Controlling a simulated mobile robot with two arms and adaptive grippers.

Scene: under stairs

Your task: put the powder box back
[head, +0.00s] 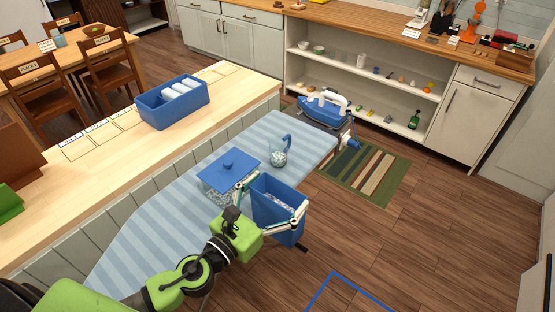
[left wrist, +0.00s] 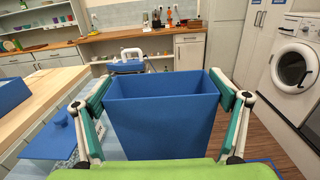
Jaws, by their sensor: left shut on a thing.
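The blue open-topped box (head: 277,233), likely the powder box, is between the fingers of my left gripper (head: 272,204). The gripper is shut on its sides. In the head view pale speckled contents show inside it. In the left wrist view the box (left wrist: 162,120) looks upright, and its inside bottom is hidden. It is at the right edge of the striped ironing board (head: 160,225); I cannot tell whether it touches the board. Left of it a speckled container with a flat blue knobbed lid (head: 238,176) stands on the board. My right gripper is not in view.
A speckled cup with a blue handle (head: 279,154) and a blue iron (head: 323,111) are farther along the board. A blue bin with white rolls (head: 165,117) stands on the wooden counter (head: 105,150). Blue tape (head: 330,290) marks the floor. Shelves (head: 365,85) stand behind.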

